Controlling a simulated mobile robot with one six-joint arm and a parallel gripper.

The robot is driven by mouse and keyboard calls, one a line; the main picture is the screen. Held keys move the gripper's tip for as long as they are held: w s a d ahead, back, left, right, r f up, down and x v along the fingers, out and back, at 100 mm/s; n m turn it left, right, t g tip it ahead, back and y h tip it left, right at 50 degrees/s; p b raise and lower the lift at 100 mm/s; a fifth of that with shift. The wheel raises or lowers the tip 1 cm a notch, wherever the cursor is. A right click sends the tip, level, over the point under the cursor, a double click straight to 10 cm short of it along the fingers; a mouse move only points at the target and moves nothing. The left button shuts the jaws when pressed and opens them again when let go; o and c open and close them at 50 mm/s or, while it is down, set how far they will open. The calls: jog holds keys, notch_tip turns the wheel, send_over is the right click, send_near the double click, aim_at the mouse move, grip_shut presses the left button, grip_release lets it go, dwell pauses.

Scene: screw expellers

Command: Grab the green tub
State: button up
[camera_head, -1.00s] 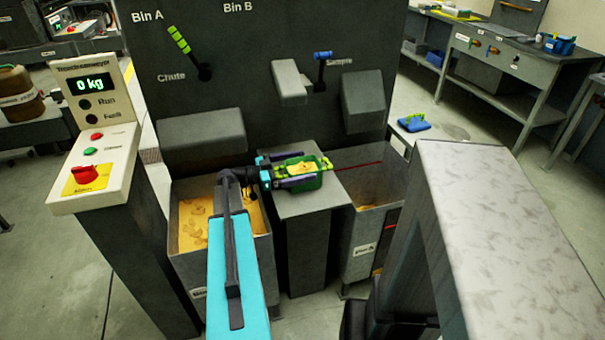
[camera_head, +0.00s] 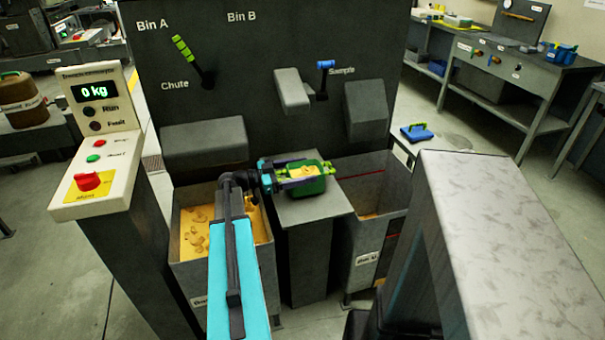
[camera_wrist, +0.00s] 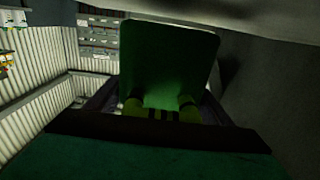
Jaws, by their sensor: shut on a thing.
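The green tub (camera_head: 308,187) holds yellow-orange material and is at the top of the middle grey pedestal (camera_head: 318,208). I cannot tell whether it rests on the pedestal or hangs just above it. My gripper (camera_head: 312,172) reaches in from the left and is shut on the tub, with its fingers along the tub's sides. In the wrist view, the tub's dark green face (camera_wrist: 168,60) fills the upper middle, with the yellow-green fingertips (camera_wrist: 161,108) against its lower part. The tub's contents are hidden there.
A bin with yellow-orange pieces (camera_head: 200,240) stands left of the pedestal, another bin (camera_head: 372,185) right. Behind rises a dark panel with levers (camera_head: 195,60) and grey chutes (camera_head: 292,90). A control box (camera_head: 95,180) reading 0 kg is at left; a grey-topped block (camera_head: 500,230) at right front.

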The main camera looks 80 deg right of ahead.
jog(key=shift+w+a+r, duration=0.1)
jog(key=shift+a+r, duration=0.1)
jog(key=shift+r, duration=0.25)
jog(key=shift+w+a+r, duration=0.1)
jog(key=shift+a+r, duration=0.05)
jog(key=shift+r, duration=0.3)
jog(key=w+a+b, duration=0.1)
jog(key=w+a, duration=0.2)
jog(key=a, duration=0.4)
jog(key=w+a+r+b, duration=0.1)
jog(key=w+a, duration=0.2)
jog(key=a, duration=0.3)
jog(key=shift+w+a+r, duration=0.2)
jog(key=shift+w+a, duration=0.05)
jog(key=shift+a, duration=0.15)
